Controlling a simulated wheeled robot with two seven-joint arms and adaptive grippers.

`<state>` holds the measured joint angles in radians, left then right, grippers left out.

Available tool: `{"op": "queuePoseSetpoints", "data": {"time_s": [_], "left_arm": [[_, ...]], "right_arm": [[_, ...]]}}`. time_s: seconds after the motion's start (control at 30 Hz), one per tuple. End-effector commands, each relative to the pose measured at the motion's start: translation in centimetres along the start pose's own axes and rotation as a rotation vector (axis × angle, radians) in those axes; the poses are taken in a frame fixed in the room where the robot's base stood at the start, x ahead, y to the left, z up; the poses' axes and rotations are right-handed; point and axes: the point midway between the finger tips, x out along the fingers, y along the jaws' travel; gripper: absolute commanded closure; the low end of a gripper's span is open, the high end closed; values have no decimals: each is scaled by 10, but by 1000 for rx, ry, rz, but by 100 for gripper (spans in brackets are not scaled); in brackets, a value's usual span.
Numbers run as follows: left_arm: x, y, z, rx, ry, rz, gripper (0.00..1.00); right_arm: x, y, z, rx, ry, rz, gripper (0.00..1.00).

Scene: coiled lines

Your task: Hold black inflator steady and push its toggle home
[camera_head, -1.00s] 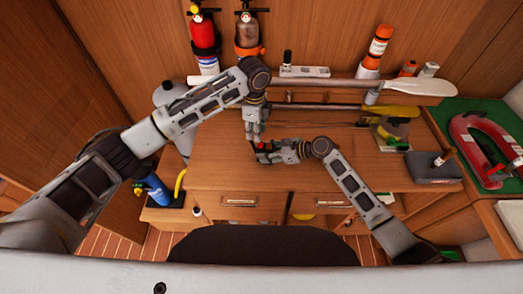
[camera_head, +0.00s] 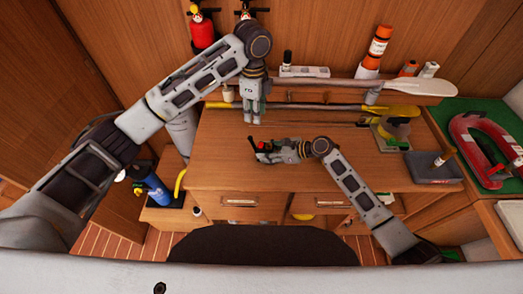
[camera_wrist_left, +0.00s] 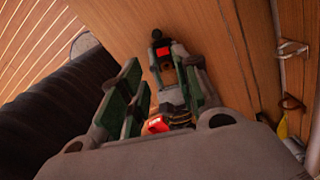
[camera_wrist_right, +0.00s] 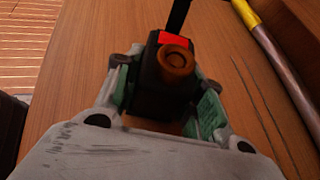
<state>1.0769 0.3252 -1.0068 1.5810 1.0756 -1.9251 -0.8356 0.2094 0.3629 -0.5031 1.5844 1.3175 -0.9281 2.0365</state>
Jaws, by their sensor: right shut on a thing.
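The black inflator (camera_wrist_right: 150,88) is held in my right gripper (camera_head: 262,147), above the desk. In the right wrist view its dark body sits between the two green finger pads, with a red block (camera_wrist_right: 176,40), a brown round cap (camera_wrist_right: 177,60) and a black lever (camera_wrist_right: 180,14) reaching up. I cannot tell whether the toggle is fully in. My left gripper (camera_head: 250,118) points down, empty, above and apart from the inflator in the head view. Its fingers stand apart in the left wrist view, where red and black parts show beyond and between them.
The wooden desk (camera_head: 340,150) is mostly clear around the grippers. Paddles (camera_head: 330,107) lie along its back. A grey block (camera_head: 432,168) and a green tray (camera_head: 490,125) with a red horseshoe-shaped item (camera_head: 465,135) are at right. A blue cylinder (camera_head: 157,188) stands at left.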

Motion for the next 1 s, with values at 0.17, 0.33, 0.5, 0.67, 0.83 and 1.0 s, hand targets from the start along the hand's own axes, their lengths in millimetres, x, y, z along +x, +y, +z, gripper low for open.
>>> {"op": "queuePoseSetpoints", "data": {"time_s": [0.17, 0.33, 0.5, 0.67, 0.83, 1.0], "left_arm": [[-20, 0, 0, 1, 1, -1, 68], [-30, 0, 0, 1, 1, -1, 68], [-31, 1, 0, 1, 0, 0, 68], [-31, 0, 0, 1, 0, 0, 69], [-30, 0, 0, -6, 9, 0, 91], [-25, -1, -1, -44, 54, -1, 100]], "right_arm": [[0, 0, -1, 1, 2, -1, 80], [0, 0, -1, 1, 1, -1, 80], [0, 0, -1, 1, 1, 0, 80], [0, 0, 0, 0, 0, 0, 80], [0, 0, 0, 0, 0, 0, 80], [0, 0, 0, 0, -1, 0, 80]]}}
